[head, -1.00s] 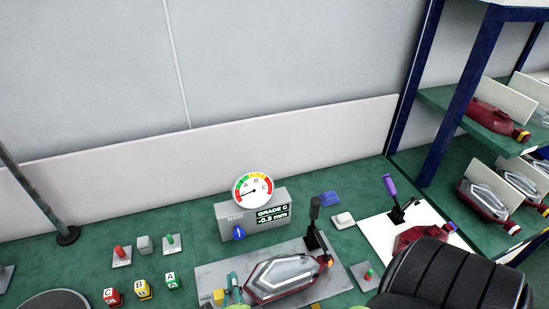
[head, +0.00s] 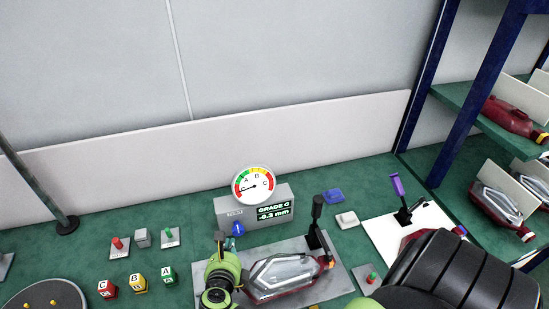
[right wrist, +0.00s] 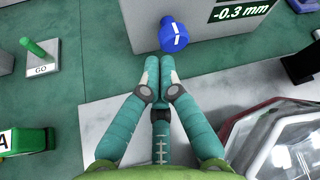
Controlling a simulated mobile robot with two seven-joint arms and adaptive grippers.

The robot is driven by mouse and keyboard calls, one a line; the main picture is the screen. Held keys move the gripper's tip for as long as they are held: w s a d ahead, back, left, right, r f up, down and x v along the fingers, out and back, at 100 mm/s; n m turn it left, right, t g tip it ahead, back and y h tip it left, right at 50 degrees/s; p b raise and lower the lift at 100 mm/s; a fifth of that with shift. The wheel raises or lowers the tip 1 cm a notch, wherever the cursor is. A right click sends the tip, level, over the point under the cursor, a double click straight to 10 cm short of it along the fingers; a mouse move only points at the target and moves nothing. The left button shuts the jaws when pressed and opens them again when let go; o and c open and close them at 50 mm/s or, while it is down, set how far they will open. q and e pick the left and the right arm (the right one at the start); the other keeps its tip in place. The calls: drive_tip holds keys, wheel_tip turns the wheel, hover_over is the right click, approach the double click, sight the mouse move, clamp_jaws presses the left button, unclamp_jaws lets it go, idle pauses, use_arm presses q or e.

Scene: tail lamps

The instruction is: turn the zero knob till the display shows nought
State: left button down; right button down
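The grey gauge box (head: 226,208) stands on the green bench, with a round dial (head: 253,185) on top and a display (head: 273,212) reading GRADE C, -0.3 mm. The blue zero knob (head: 238,229) is on its front, low at the left. It shows large in the right wrist view (right wrist: 173,36), its white mark tilted slightly off upright. My right gripper (head: 222,238) is in front of the box, just left of the knob in the head view. In the right wrist view its teal fingertips (right wrist: 160,66) are together and empty, just short of the knob. My left gripper is out of view.
A grey plate (head: 335,284) holding a clear-and-red tail lamp (head: 285,274) and a black lever clamp (head: 317,222) lies right of the gripper. Lettered blocks (head: 138,284) and small switches (head: 169,237) stand left. A shelf of lamps is at the right.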

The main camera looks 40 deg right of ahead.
sight(238, 229)
drive_tip(key=shift+w+d+b, duration=0.1)
drive_tip(key=shift+w+d, duration=0.2)
drive_tip(key=shift+w, duration=0.3)
drive_tip(key=shift+w+d+b, duration=0.1)
drive_tip(key=shift+w+d, duration=0.15)
drive_tip(key=shift+w, duration=0.35)
drive_tip(key=shift+w+d+b, duration=0.1)
drive_tip(key=shift+w+d, duration=0.2)
drive_tip(key=shift+w, duration=0.3)
drive_tip(key=shift+s+d+f, duration=0.25)
drive_tip(key=shift+d+f, duration=0.05)
drive_tip(key=shift+d, duration=0.1)
